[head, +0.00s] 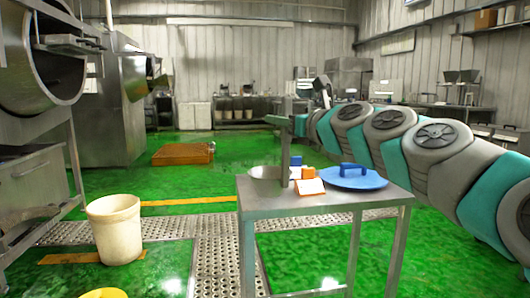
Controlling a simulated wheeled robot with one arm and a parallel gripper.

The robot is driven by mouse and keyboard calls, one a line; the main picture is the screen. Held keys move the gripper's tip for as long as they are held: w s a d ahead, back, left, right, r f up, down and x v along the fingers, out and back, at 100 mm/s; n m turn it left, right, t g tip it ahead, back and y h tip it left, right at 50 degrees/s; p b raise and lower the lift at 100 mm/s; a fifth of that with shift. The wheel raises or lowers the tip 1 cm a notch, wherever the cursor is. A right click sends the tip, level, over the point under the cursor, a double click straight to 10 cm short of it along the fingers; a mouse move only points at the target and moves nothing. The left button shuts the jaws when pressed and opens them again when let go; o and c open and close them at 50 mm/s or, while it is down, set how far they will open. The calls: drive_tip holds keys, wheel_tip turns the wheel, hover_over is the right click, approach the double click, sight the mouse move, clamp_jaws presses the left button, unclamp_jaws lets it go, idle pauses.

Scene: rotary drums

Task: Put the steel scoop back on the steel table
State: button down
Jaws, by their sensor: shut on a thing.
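The steel table (325,205) stands in front of me, right of centre. My gripper (286,121) reaches in from the right above the table's left part. It is shut on the upper part of an upright grey metal handle, which appears to belong to the steel scoop (266,173). The scoop's round, shallow grey part is low at the table's back left. I cannot tell whether it touches the top. The jaws are small here and partly merge with the handle.
A blue lid with a handle (352,181) lies on the table's right side. Small orange and white blocks (308,179) sit between it and the scoop. The table's front strip is clear.

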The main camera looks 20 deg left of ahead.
drive_tip(key=w+a+f, duration=0.1)
drive_tip(key=w+a, duration=0.5)
drive_tip(key=w, duration=0.5)
drive_tip(key=shift+w+a, duration=0.15)
drive_tip(key=shift+w, duration=0.3)
wheel_tip(320, 180, down, 4)
drive_tip(key=b, duration=0.2)
drive_tip(key=shift+r+b, duration=0.15)
drive_tip(key=shift+b, duration=0.15)
drive_tip(key=c, duration=0.7)
unclamp_jaws()
drive_tip(key=shift+o, duration=0.2)
